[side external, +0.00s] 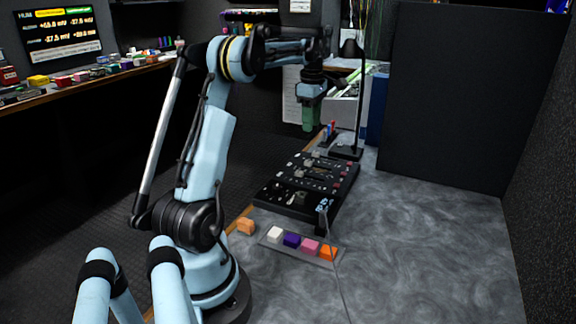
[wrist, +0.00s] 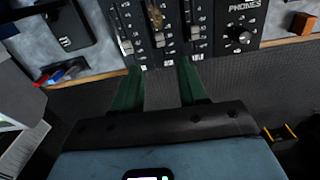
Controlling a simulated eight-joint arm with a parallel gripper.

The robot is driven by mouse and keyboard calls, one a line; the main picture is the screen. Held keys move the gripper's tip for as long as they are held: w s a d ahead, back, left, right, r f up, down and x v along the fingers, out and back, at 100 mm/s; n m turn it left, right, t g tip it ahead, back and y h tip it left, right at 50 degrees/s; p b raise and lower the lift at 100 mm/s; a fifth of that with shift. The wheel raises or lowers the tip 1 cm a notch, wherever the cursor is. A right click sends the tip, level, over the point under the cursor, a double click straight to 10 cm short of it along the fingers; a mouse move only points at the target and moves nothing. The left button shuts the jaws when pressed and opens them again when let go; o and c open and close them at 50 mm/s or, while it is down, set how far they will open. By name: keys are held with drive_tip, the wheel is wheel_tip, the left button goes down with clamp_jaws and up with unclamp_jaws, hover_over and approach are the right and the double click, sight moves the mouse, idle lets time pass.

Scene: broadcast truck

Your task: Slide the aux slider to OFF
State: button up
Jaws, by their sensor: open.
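The black control panel (side external: 330,183) lies on the grey worktop. In the wrist view, its near edge shows several vertical slider tracks with pale caps, including a left cap (wrist: 127,47), a middle cap (wrist: 160,40) and a right cap (wrist: 195,33). The labels under them are too small to read, so I cannot tell which is the aux slider. My gripper (wrist: 161,72) is open, its two green fingers apart with nothing between them. Its tips are at the panel's near edge in the picture, below the caps.
A PHONES knob (wrist: 238,37) sits right of the sliders. A desk lamp (side external: 347,152) stands beyond the panel. A strip (side external: 268,242) holds several coloured blocks at the front, with a loose orange block (side external: 246,226) beside it. The worktop at right is clear.

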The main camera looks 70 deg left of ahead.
sight(308, 161)
drive_tip(key=f, duration=1.2)
drive_tip(key=shift+s+a+f, duration=0.15)
drive_tip(key=shift+a+f, duration=0.05)
drive_tip(key=shift+a, duration=0.1)
drive_tip(key=shift+c, duration=0.4)
clamp_jaws()
